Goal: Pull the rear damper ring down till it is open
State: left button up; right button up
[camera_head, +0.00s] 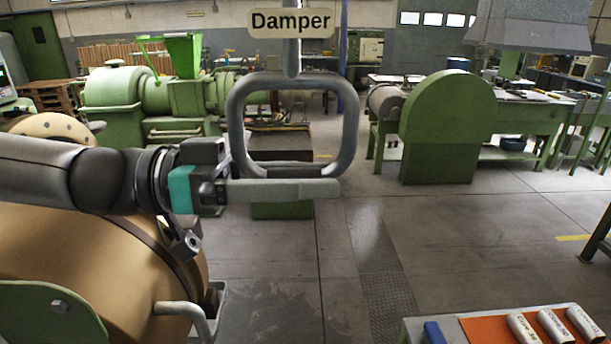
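A grey, rounded-square damper ring (350,110) hangs from a vertical rod under a sign reading "Damper" (291,22). It is the only such ring in view. My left gripper (285,185) comes in from the left, with a long pale finger lying level across the front of the ring's bottom bar. This finger covers part of the bar. The other finger does not show clearly, so I cannot tell whether the fingers close on the bar or whether they touch it. My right gripper is not in view.
A large brown drum (90,255) with a bent grey handle (190,315) is at lower left. A tray of labelled cylinders (460,328) is at lower right. Green machines (440,125) stand farther back. Open floor (440,235) lies between.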

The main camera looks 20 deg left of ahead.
pick_arm(q)
grip_shut()
dwell(1.2)
